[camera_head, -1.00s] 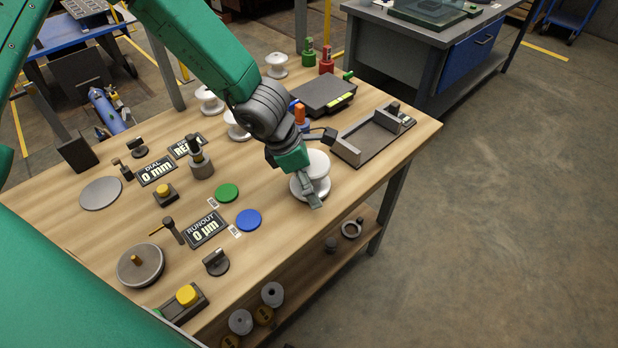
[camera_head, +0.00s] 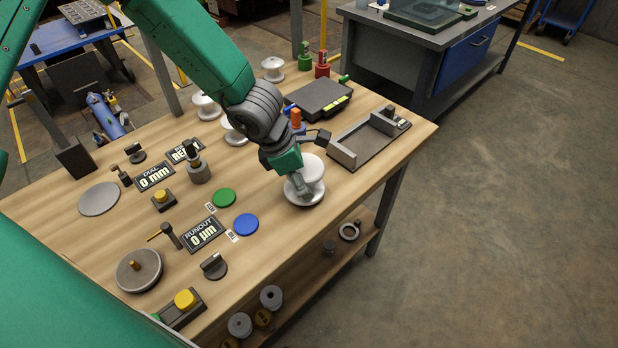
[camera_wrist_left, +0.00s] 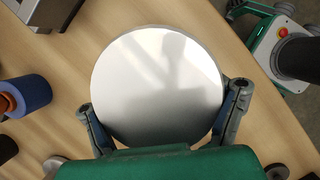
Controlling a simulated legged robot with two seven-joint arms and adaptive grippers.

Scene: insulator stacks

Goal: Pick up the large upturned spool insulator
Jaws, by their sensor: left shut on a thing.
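The large white spool insulator (camera_head: 313,167) stands upright near the table's front right edge, with a wide lower flange and a narrower waist. My left gripper (camera_head: 297,182) reaches down over its left side and is shut on it. The left wrist view shows the spool's round, smooth pale top (camera_wrist_left: 157,85) between the two fingers, one on each side. The arm hides part of the spool in the head view. The lower flange appears to rest on the wooden tabletop. My right gripper is not in view.
A grey U-shaped fixture (camera_head: 370,146) stands right of the spool, and a dark box (camera_head: 320,97) behind it. Smaller white insulators (camera_head: 207,106) stand farther back. Green (camera_head: 224,197) and blue discs (camera_head: 246,224) lie to the left. Bare wood lies in front of the spool.

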